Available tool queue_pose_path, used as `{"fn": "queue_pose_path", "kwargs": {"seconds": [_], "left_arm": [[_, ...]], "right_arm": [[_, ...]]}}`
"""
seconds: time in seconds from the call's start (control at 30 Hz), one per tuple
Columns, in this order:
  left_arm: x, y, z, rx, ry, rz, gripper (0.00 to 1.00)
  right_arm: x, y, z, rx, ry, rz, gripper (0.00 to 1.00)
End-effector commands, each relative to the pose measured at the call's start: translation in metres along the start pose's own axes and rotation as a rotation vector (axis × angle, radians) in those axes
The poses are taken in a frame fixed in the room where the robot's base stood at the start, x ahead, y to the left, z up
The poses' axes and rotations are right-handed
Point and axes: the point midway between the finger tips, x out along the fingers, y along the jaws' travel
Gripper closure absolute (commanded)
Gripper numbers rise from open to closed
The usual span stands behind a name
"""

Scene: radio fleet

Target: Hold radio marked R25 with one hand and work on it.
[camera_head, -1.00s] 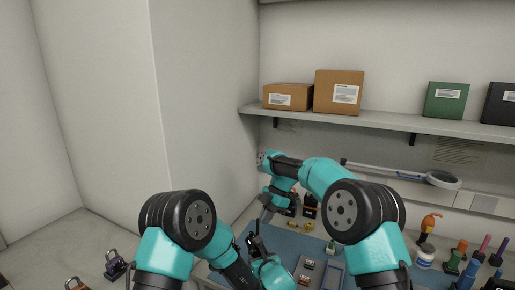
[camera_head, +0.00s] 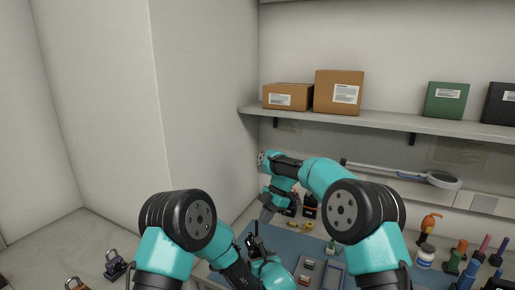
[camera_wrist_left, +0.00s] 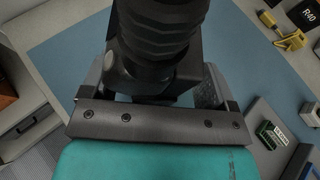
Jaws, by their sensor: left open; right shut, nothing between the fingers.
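A black radio with a ribbed upper part (camera_wrist_left: 155,35) stands between the spread fingers of my left gripper (camera_wrist_left: 155,95) in the left wrist view. No marking on it can be read. In the head view my left gripper (camera_head: 257,252) is low over the blue mat, and a thin dark upright part shows there. My left gripper is open around the radio; I cannot tell whether a finger touches it. My right gripper (camera_head: 267,212) is shut and empty, just above and beyond the left one. A dark radio marked R40 (camera_wrist_left: 303,13) lies at the upper right in the wrist view.
A yellow tool (camera_head: 305,226), dark radios (camera_head: 310,205) and a tray with small blocks (camera_head: 308,262) surround the grippers. Bottles (camera_head: 425,257) and coloured-handled tools stand at right. A shelf (camera_head: 390,122) holds boxes above.

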Motion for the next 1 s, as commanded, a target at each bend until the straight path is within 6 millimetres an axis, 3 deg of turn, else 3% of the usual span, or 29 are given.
{"fn": "queue_pose_path", "kwargs": {"seconds": [0.17,0.7,1.0], "left_arm": [[-0.018,-0.001,0.0,0.001,0.0,-0.002,0.19],[-0.109,-0.001,0.0,0.0,-0.001,-0.002,0.19],[-0.118,0.0,0.0,0.0,-0.001,0.0,0.19]], "right_arm": [[0.0,0.0,0.0,0.0,0.0,0.0,1.0],[0.0,0.0,0.0,0.0,0.0,0.0,1.0],[0.0,0.0,0.0,0.0,0.0,0.0,1.0]]}}
